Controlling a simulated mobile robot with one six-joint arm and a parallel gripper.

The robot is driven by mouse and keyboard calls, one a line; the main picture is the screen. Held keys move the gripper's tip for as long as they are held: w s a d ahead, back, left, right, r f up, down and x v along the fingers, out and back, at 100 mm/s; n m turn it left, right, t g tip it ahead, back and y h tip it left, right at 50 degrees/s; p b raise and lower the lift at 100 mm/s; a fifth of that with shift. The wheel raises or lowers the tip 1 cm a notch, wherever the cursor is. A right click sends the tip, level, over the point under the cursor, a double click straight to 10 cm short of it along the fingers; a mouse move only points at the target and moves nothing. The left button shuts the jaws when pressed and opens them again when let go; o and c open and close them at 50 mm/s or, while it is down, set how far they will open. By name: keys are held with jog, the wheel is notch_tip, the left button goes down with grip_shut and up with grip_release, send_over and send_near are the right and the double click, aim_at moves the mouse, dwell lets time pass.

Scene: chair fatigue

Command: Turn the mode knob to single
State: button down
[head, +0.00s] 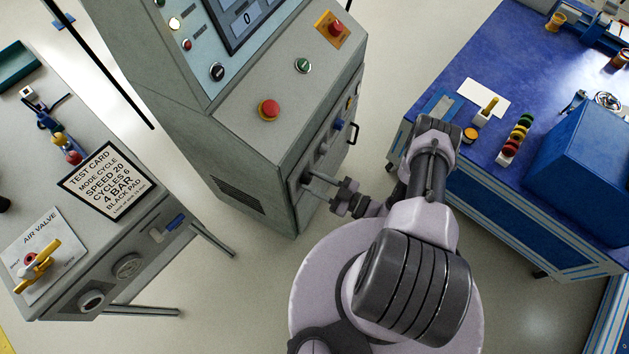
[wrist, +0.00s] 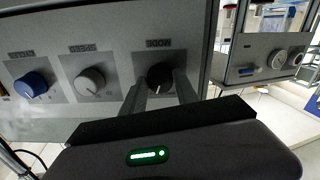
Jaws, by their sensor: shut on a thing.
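The black mode knob (wrist: 160,77) sits on the cabinet's grey front panel in the wrist view, under a label that appears upside down. My gripper (wrist: 160,90) has one finger on each side of it and is shut on the knob. In the head view my gripper (head: 317,187) reaches the lower front of the grey control cabinet (head: 262,140), and the mode knob is hard to make out there.
A grey knob (wrist: 90,80) and a blue knob (wrist: 32,84) lie beside it. A test card (head: 112,180) on the left bench reads mode cycle, speed 20, cycles 6. A blue bench (head: 545,150) stands right. Red stop buttons (head: 269,108) sit on the cabinet top.

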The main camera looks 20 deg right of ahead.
jog(key=shift+n, duration=0.3)
jog(key=shift+n+b, duration=1.4)
jog(key=shift+n, duration=2.1)
jog(key=c, duration=0.9)
grip_release()
jog(key=shift+c, duration=0.2)
jog(key=shift+d, duration=0.1)
